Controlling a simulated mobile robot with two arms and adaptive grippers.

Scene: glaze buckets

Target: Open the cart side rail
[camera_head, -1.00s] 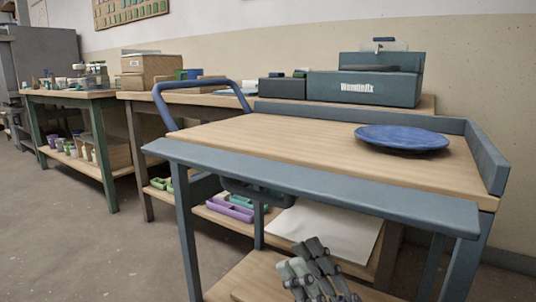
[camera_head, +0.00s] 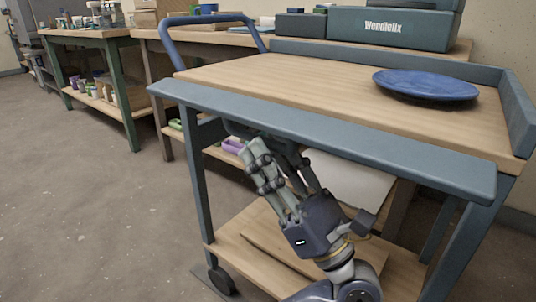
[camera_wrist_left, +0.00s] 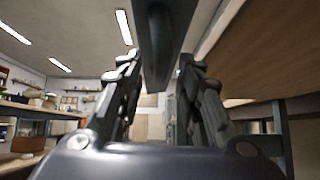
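The cart (camera_head: 290,85) has a wooden top, and a blue-grey side rail (camera_head: 330,130) runs along its near long edge. A dark curved bar (camera_head: 236,130) shows under the rail, partly hidden by my fingers. My left gripper (camera_head: 272,158) is below the rail, pointing up, with its fingers apart. In the left wrist view a dark bar (camera_wrist_left: 157,45) hangs between the two open fingers, with gaps at the sides. I cannot tell whether it is the rail or the curved bar. My right gripper is out of view.
A blue plate (camera_head: 425,84) lies on the cart top near the far right. A blue push handle (camera_head: 212,20) rises at the left end. A wooden lower shelf (camera_head: 232,245) is beneath my arm. Workbenches stand behind; the floor at the left is clear.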

